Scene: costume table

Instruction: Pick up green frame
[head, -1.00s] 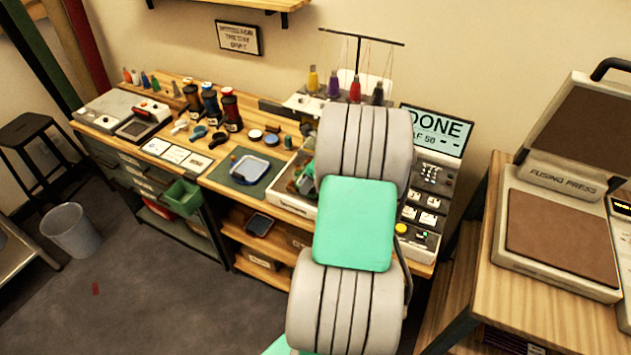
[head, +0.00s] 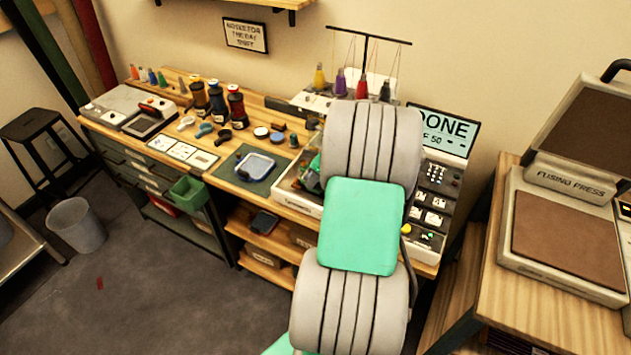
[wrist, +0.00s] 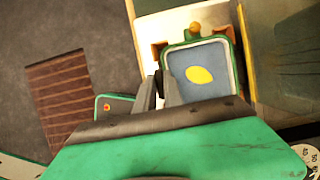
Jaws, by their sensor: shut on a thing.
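The green frame (wrist: 233,68) shows in the wrist view, with grey-blue cloth, a yellow oval patch and a small wooden knob at its top. My gripper (wrist: 160,88) is at its lower left corner, shut on its left edge. The frame overlaps a pale tray (wrist: 185,21) with orange-brown inner parts; I cannot tell whether it is clear of it. In the head view the white tray (head: 298,201) stands on the workbench with green items in it, and my arm hides the gripper.
A second small green-edged piece (wrist: 113,107) with a red mark is partly hidden left of the gripper. A blue-rimmed frame (head: 256,164) lies on a dark mat left of the tray. Thread cones (head: 361,88) and a control panel reading DONE (head: 444,130) stand close by. A fusing press (head: 571,190) is at right.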

